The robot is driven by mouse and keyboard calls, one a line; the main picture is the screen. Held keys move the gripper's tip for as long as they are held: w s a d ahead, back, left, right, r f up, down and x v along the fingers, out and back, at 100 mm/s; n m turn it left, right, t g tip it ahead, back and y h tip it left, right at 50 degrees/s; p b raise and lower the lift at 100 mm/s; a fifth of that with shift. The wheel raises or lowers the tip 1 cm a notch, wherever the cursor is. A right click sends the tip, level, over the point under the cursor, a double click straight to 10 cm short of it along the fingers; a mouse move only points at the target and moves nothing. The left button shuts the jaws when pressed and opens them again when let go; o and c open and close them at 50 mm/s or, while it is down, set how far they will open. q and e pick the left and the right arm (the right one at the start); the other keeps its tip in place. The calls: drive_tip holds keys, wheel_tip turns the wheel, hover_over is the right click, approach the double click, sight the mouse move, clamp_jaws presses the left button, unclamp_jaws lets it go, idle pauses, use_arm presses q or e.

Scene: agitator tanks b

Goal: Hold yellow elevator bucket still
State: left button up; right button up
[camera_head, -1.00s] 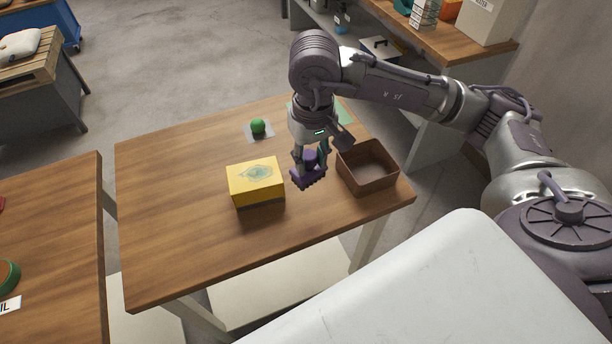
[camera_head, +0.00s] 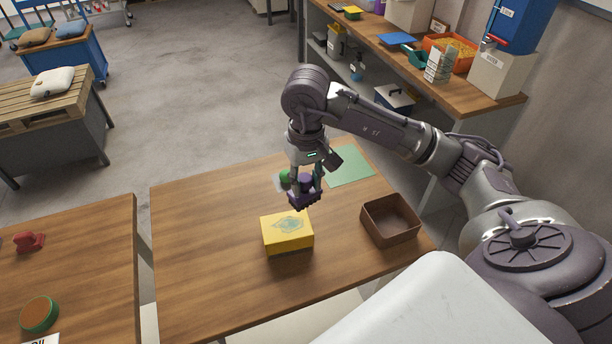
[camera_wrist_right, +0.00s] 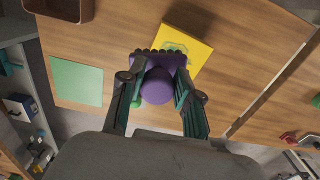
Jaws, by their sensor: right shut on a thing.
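A yellow box (camera_head: 287,236) with a grey-green mark on its top sits on the wooden table; it also shows in the right wrist view (camera_wrist_right: 196,48). I cannot identify it, or anything else here, as an elevator bucket. My right gripper (camera_head: 306,186) is shut on a purple block (camera_head: 303,201) with a round knob and a scalloped edge. In the right wrist view the knob (camera_wrist_right: 157,86) is between the two fingers (camera_wrist_right: 160,88). The block appears close to the box's far edge; I cannot tell whether they touch. My left gripper is not in view.
A brown open tray (camera_head: 392,236) stands to the right of the box. A green mat (camera_head: 349,167) lies at the table's far right, and a green ball (camera_head: 285,180) is partly hidden behind my gripper. The table's left part (camera_head: 205,245) is clear. Another table (camera_head: 85,275) stands left across a gap.

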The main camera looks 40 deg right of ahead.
drive_tip(key=d+r, duration=0.4)
drive_tip(key=d, duration=0.2)
drive_tip(key=shift+r, duration=0.3)
